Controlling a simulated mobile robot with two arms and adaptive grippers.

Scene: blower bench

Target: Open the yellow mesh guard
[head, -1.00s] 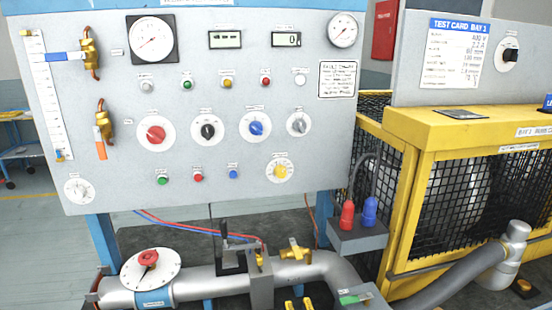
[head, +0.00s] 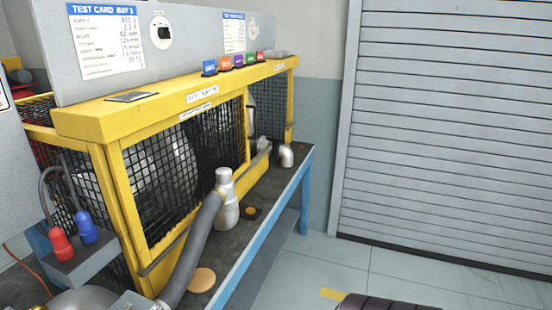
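The yellow mesh guard (head: 119,170) runs along the bench in the head view, a yellow frame with black wire mesh. Its near front panel looks closed, and pale rounded shapes show behind the mesh. A second, farther mesh section (head: 270,108) lies toward the back right. A dark upright handle-like piece (head: 249,122) sits between the two sections. A label (head: 202,94) is on the top rail; its text is too small to read surely. Neither gripper shows.
A grey hose (head: 190,245) and silver upright fitting (head: 226,200) stand before the guard. An orange disc (head: 202,280) lies on the bench. Red and blue plugs (head: 62,245) are at left. Open floor (head: 400,275) lies right, before a grey shutter (head: 450,130).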

